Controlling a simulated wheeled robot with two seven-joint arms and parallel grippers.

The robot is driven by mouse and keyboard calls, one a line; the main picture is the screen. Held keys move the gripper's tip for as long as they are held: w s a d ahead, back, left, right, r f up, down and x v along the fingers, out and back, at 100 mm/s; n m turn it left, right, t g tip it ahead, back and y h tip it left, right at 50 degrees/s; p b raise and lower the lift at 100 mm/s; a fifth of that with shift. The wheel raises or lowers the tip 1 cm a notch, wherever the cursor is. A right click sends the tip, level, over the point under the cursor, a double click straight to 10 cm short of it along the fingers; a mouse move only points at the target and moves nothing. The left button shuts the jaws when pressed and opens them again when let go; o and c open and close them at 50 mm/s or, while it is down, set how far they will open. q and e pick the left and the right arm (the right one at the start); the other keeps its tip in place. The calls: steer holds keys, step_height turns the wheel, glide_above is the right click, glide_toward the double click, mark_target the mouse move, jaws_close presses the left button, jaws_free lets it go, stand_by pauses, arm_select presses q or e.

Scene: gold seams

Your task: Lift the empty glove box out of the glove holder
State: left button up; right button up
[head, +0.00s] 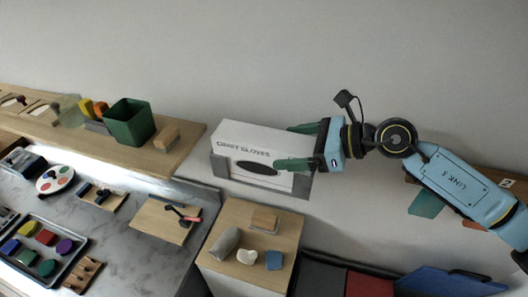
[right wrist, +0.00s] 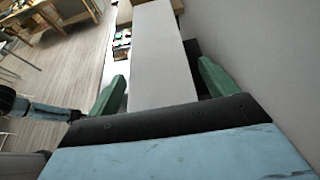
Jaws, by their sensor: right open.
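The white glove box (head: 240,141), marked "CRAFT GLOVES", with a dark oval opening on its front, sits in the grey glove holder (head: 220,166) on the wall. My right gripper (head: 297,147) is at the box's right end, its green fingers apart, one at the front side and one at the back. In the right wrist view the box (right wrist: 160,60) runs away between the open fingers (right wrist: 160,88), with a gap visible on each side. Whether a finger touches the box cannot be told. My left gripper is not in view.
A wooden shelf (head: 75,135) at left holds a green bin (head: 130,122). Below the box, a wooden-topped cabinet (head: 228,222) bears a grey roll, a white bowl and small blocks. A worktop (head: 105,215) with a paint tray stands lower left. The wall above is clear.

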steer(key=c, duration=1.3)
